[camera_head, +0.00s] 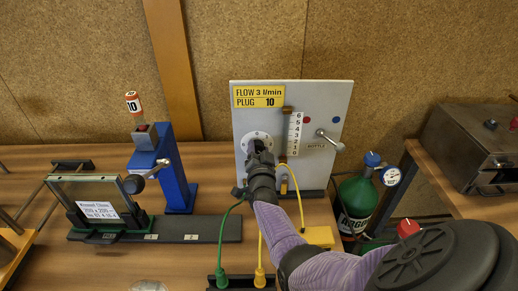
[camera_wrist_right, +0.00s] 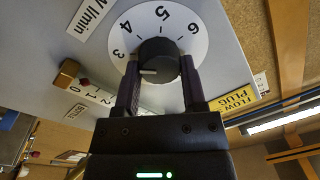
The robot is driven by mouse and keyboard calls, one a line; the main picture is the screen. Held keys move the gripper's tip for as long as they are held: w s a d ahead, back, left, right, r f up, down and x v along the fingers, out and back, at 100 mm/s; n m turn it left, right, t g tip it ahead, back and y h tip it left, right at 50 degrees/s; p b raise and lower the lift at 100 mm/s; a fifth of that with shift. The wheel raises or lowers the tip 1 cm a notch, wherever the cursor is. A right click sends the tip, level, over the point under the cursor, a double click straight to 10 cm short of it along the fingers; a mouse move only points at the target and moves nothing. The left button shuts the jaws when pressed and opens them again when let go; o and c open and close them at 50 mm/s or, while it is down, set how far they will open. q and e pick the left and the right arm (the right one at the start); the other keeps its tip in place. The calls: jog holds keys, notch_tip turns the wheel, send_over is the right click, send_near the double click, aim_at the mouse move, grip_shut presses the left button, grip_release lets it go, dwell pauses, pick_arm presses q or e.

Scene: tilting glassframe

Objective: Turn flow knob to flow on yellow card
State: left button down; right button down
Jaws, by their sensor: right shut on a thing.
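The yellow card (camera_head: 259,96) on the grey panel (camera_head: 335,100) reads "FLOW 3 l/min, PLUG 10". It also shows partly in the right wrist view (camera_wrist_right: 245,100). The black flow knob (camera_wrist_right: 158,58) sits on a white round dial (camera_wrist_right: 180,18) with 3, 4, 5 and 6 visible. Its white mark (camera_wrist_right: 148,72) points left in the picture, close to and just below the 3. My right gripper (camera_wrist_right: 160,66) is shut on the knob, one finger on each side. In the head view my right gripper (camera_head: 257,147) covers the knob and part of the dial. My left gripper is not in view.
A numbered flow scale (camera_head: 294,134) and a lever (camera_head: 330,140) are right of the knob. Green (camera_head: 222,245) and yellow (camera_head: 261,250) cables hang in front. A green bottle (camera_head: 356,203) stands right; a blue stand (camera_head: 176,165) and glass frame (camera_head: 95,200) stand left.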

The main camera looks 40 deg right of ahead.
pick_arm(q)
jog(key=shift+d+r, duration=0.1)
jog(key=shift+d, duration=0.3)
pick_arm(e)
jog(key=shift+f+n, duration=0.1)
jog(key=shift+n, duration=0.3)
jog(key=shift+c, duration=0.8)
grip_release()
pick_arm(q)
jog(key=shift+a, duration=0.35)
pick_arm(e)
jog(key=shift+s+a+p, duration=0.2)
jog(key=shift+a+p, duration=0.05)
jog(key=shift+p, duration=0.1)
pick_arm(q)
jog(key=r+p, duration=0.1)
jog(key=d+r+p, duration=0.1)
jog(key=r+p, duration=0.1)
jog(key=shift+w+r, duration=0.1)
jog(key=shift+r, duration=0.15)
pick_arm(e)
jog(key=v, duration=0.9)
jog(key=shift+s, duration=0.15)
